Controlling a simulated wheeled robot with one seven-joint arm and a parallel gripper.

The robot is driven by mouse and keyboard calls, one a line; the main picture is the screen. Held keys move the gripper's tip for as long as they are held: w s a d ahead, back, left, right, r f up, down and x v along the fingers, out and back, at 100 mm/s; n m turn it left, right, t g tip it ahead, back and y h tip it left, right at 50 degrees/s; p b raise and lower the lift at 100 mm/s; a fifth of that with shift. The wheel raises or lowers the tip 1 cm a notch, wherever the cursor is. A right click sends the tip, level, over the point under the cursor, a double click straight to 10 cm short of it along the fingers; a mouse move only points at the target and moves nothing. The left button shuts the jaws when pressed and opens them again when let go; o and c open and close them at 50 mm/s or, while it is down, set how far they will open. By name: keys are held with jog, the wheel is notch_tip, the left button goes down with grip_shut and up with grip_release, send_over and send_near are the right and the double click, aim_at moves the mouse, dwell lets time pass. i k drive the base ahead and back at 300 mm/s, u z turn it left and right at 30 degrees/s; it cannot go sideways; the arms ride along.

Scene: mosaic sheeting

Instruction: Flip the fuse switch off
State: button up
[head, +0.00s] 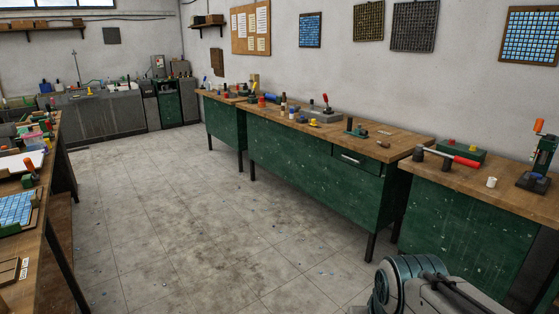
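I cannot pick out a fuse switch for certain. A grey block with an upright red-tipped lever (325,104) stands on the long green workbench by the right wall. A dark device with an orange-handled lever (539,128) stands at the far right on the nearer bench. Small grey boxes (158,66) show at the far end of the room, too small to read. Part of my arm shows at the bottom right. My gripper's fingers are not in view.
The tiled floor (190,215) between the benches is open, with small scattered chips. The long green workbench (310,165) and a nearer green bench (460,225) line the right. A wooden table (52,205) with mosaic sheets edges the left. Grey cabinets (100,115) stand at the back.

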aim_at(325, 97)
jog(key=u, duration=0.15)
jog(key=i, duration=1.9)
jog(key=z, duration=0.2)
jog(key=i, duration=2.05)
jog(key=z, duration=0.15)
